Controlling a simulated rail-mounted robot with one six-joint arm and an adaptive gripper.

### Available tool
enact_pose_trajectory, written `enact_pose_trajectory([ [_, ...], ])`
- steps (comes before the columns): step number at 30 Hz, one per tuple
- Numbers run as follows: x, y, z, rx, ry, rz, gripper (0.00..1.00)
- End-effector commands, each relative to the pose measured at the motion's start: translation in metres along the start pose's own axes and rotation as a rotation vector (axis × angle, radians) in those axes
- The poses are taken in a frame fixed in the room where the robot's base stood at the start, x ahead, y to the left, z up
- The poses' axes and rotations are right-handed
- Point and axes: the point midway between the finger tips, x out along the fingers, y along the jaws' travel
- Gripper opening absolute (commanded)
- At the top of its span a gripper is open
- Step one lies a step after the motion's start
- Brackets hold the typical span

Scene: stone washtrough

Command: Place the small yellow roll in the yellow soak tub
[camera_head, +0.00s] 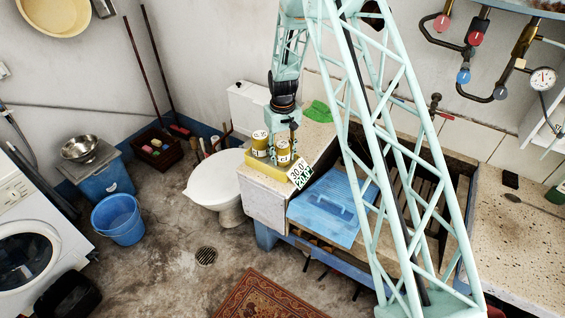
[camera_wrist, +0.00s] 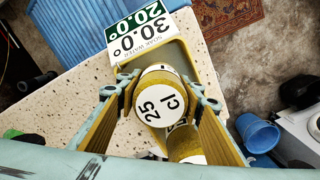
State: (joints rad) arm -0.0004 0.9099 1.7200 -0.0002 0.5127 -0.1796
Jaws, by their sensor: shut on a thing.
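My gripper (camera_head: 284,153) is shut on a yellow roll (camera_head: 283,158) with a white round end. In the wrist view the roll (camera_wrist: 157,88) stands roughly upright between the fingers (camera_wrist: 158,100), and its end reads "25 CI". The yellow soak tub (camera_head: 264,170) sits on the speckled counter; its rim (camera_wrist: 182,50) also shows in the wrist view. The held roll is over or inside the tub; I cannot tell whether it touches the bottom. A second yellow roll (camera_head: 260,140) stands in the tub to the left, partly hidden by a finger in the wrist view (camera_wrist: 186,146).
A temperature sign (camera_head: 299,173) stands at the tub's right front corner. A green cloth (camera_head: 318,111) lies behind on the counter. The blue washboard (camera_head: 334,205) and trough are to the right, and a white toilet (camera_head: 215,180) is to the left.

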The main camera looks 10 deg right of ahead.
Motion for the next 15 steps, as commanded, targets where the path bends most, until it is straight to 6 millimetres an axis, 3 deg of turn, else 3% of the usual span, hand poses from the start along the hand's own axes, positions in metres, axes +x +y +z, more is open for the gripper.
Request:
enact_pose_trajectory([
  [15, 0.0093, 0.0, -0.0004, 0.0, 0.001, 0.0, 0.19],
])
